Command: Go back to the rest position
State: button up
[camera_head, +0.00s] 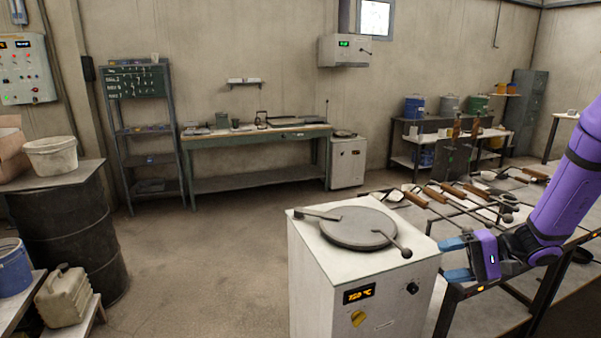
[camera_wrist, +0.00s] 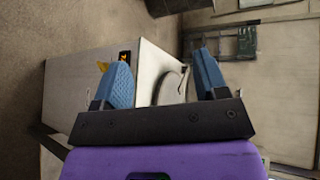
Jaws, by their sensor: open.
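My gripper (camera_head: 455,260) has two blue fingers on a purple wrist. It is open and empty, just right of the white furnace cabinet (camera_head: 318,284) in the head view. The fingers point left toward the cabinet's upper right edge; I cannot tell whether they touch it. In the wrist view the gripper (camera_wrist: 160,82) shows its fingers spread apart, with the cabinet (camera_wrist: 75,90) beyond them. The cabinet has a round grey lid (camera_head: 358,228) on top, with a ball-ended handle, and an orange lit display (camera_head: 359,293) on its front.
A metal table (camera_head: 465,292) stands under and behind my arm, with several wooden-handled tools (camera_head: 440,193) on it. A black drum (camera_head: 70,240) stands at the left. A workbench (camera_head: 255,135) is at the back wall. The floor (camera_head: 215,235) in the middle is clear.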

jog(key=s+a+r+n+t+h, duration=0.1)
jog(key=s+r+n+h, duration=0.1)
jog(key=s+r+h, duration=0.5)
jog(key=s+a+r+n+t+h, duration=0.1)
jog(key=s+r+h, duration=0.6)
jog(key=s+r, duration=0.7)
jog(key=s+a+n, duration=0.1)
jog(key=s, duration=0.2)
jog(key=shift+r, duration=0.2)
